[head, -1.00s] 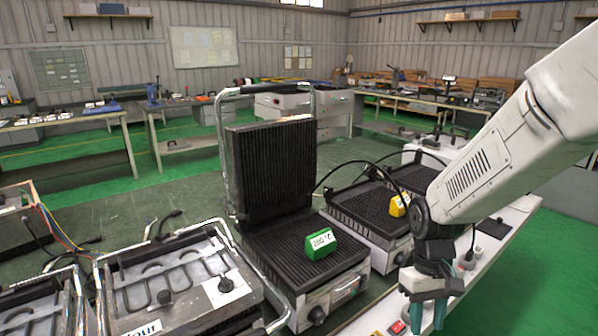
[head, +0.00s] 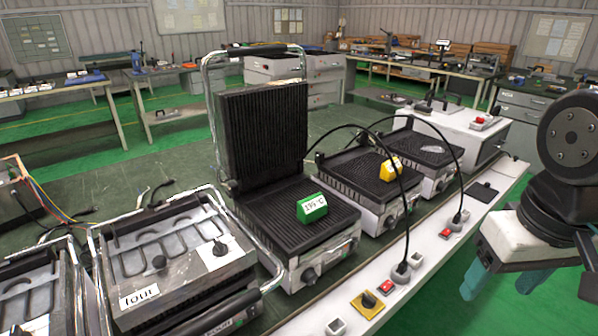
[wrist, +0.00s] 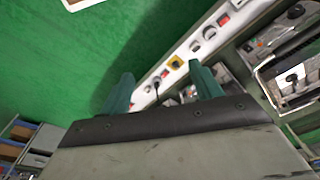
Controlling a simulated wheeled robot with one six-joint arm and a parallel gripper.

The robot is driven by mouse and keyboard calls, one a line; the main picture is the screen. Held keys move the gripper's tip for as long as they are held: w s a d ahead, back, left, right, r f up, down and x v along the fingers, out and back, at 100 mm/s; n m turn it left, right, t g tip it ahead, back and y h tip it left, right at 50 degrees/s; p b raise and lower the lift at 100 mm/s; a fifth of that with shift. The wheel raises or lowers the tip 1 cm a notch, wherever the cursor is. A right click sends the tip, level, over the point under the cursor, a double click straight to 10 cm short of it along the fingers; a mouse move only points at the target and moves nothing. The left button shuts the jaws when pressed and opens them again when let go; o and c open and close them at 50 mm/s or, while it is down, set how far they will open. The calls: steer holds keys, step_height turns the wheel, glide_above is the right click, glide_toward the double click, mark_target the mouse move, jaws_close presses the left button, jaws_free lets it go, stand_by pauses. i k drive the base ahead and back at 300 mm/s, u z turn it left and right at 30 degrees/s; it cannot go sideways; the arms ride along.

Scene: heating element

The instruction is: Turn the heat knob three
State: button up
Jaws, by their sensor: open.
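The open grill (head: 262,150) has its ribbed lid raised and a round black knob (head: 309,276) on its front. The grill behind it has a front knob (head: 389,222), and a farther grill has another (head: 440,186). I read no label "three", so I cannot tell which knob bears it. A black switch knob on a yellow plate (head: 368,302) sits on the white bench-edge strip; it also shows in the wrist view (wrist: 175,62). My gripper (head: 530,283) is open and empty at the right, apart from all knobs. Its teal fingers frame the strip in the wrist view (wrist: 161,88).
A green block (head: 314,206) with a temperature label lies on the open grill; a yellow block (head: 390,168) lies on the one behind. Black cables rise from sockets on the white strip (head: 425,252). A unit labelled "four" (head: 140,296) stands left. Green floor right is clear.

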mark_target(309, 277)
steer(key=u, duration=0.05)
steer(key=k, duration=1)
steer(key=u, duration=1.25)
steer(key=i, duration=0.5)
steer(key=z, duration=0.25)
